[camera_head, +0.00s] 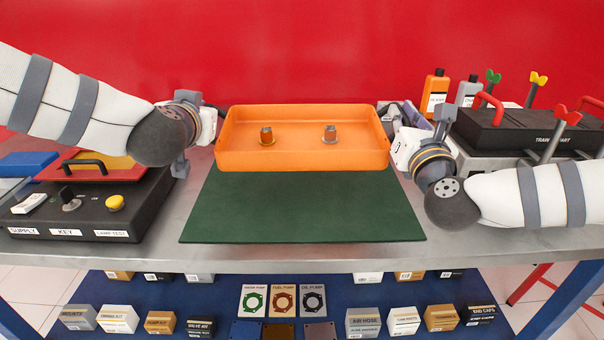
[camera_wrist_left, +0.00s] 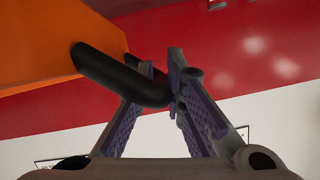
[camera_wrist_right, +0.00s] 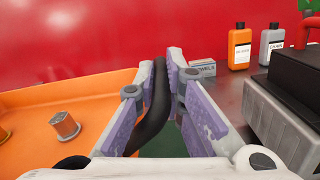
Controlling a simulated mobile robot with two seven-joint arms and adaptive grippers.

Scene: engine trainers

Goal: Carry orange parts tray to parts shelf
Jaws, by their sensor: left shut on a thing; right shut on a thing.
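The orange parts tray (camera_head: 302,155) is held level between my two grippers, above the green mat (camera_head: 300,215) on the bench. Two small metal parts stand in it, one left (camera_head: 267,136) and one right (camera_head: 329,134). My left gripper (camera_wrist_left: 160,88) is shut on the tray's black handle (camera_wrist_left: 115,72) at its left end. My right gripper (camera_wrist_right: 160,85) is shut on the black handle (camera_wrist_right: 155,115) at the right end. In the head view the right gripper (camera_head: 398,135) shows beside the tray's right wall. The left fingers are mostly hidden there.
A black control box (camera_head: 90,205) stands on the bench at left. A black unit (camera_head: 520,130) with red and yellow handles stands at right. Orange and grey bottles (camera_head: 435,92) stand behind. A blue lower shelf (camera_head: 230,290) under the bench holds several labelled boxes and cards.

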